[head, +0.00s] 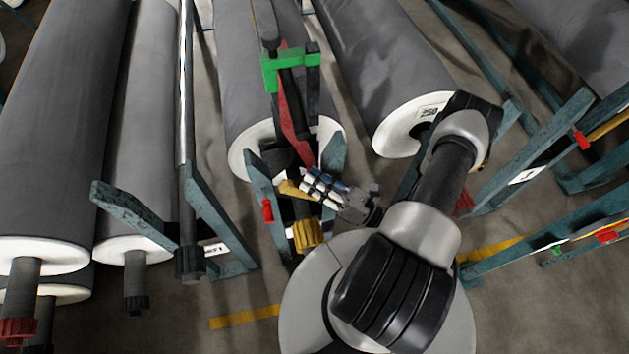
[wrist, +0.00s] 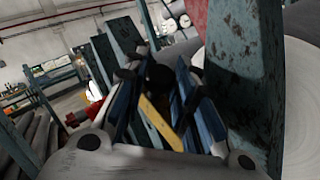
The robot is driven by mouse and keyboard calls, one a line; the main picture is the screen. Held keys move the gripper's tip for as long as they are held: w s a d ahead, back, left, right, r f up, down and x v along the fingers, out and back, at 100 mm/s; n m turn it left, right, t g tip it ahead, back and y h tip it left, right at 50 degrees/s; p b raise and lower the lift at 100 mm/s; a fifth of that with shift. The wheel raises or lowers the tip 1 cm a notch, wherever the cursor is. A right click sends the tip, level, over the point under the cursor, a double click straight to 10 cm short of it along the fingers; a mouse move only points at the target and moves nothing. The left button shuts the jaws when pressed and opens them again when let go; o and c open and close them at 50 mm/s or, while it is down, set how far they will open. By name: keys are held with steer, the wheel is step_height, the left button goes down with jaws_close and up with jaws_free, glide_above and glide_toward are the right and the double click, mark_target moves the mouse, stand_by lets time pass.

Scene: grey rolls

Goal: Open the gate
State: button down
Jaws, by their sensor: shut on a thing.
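A yellow bar (head: 290,188), which may be the gate, lies across the end of the middle roll's stand, between two teal uprights. My gripper (head: 312,185) reaches it from the right, with its fingers shut on the bar. In the wrist view the yellow bar (wrist: 156,120) runs slanting between my blue fingers (wrist: 155,105). A red bar (head: 290,120) and a green bracket (head: 290,67) stand just beyond, above the roll. My fingers partly hide the bar's right end.
The middle grey roll (head: 240,70) has a shaft with a yellow toothed end (head: 307,234) close to my gripper. A teal upright (head: 334,160) stands right beside my fingers. More rolls and teal racks flank both sides. Bare floor (head: 235,290) shows at the front left.

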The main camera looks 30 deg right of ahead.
steer(key=c, duration=1.3)
jaws_free()
steer(key=shift+s, duration=0.1)
